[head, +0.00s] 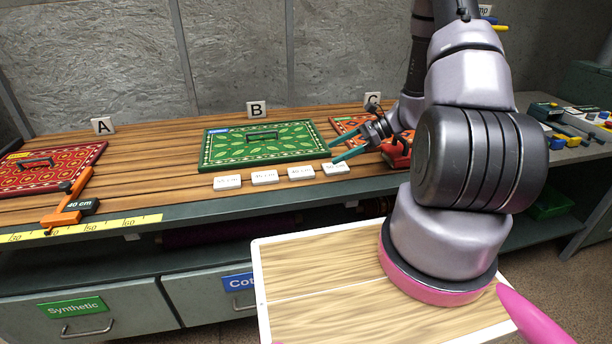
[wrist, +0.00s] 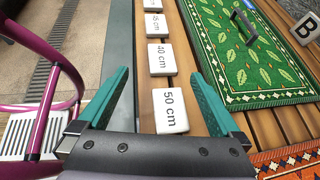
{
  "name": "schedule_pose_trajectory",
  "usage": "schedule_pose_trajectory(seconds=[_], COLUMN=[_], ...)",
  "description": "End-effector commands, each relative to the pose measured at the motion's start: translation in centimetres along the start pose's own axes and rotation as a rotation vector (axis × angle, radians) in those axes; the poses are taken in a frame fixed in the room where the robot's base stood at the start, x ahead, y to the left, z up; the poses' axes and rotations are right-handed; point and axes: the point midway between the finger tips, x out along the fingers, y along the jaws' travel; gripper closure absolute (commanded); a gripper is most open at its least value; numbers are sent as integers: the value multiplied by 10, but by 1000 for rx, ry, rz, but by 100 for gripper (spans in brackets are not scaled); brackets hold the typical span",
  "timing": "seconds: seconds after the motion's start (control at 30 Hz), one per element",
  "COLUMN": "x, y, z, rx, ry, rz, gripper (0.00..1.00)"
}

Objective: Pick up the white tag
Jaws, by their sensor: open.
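Several white tags lie in a row along the front of the wooden bench top. The nearest to my gripper is marked 50 cm (head: 336,169); in the wrist view this tag (wrist: 169,110) appears between the two teal fingers. The 40 cm tag (wrist: 161,59) and the 45 cm tag (wrist: 157,24) lie beyond it, with another at the top edge. My gripper (head: 332,153) is open and empty, its fingertips near the 50 cm tag. I cannot tell how high the fingers are above it.
A green leaf-pattern rug sample (head: 220,157) with a handle lies behind the tags. A red sample (head: 20,179) and an orange clamp (head: 66,210) are at the left. A yellow ruler (head: 110,224) runs along the bench front. A wooden tray (head: 300,265) is in front of the bench.

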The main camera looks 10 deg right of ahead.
Motion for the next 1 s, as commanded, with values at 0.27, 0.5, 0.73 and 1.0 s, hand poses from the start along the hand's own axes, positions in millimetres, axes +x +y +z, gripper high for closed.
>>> schedule_pose_trajectory(seconds=[0.27, 0.5, 0.73, 1.0], x=[28, 58, 82, 112], y=[0, -1, -4, -7], z=[-13, -12, -14, -14], rx=[39, 37, 37, 37], ry=[-17, -16, -16, -15], rz=[-12, -14, -11, -14], gripper=[0, 0, 0, 0])
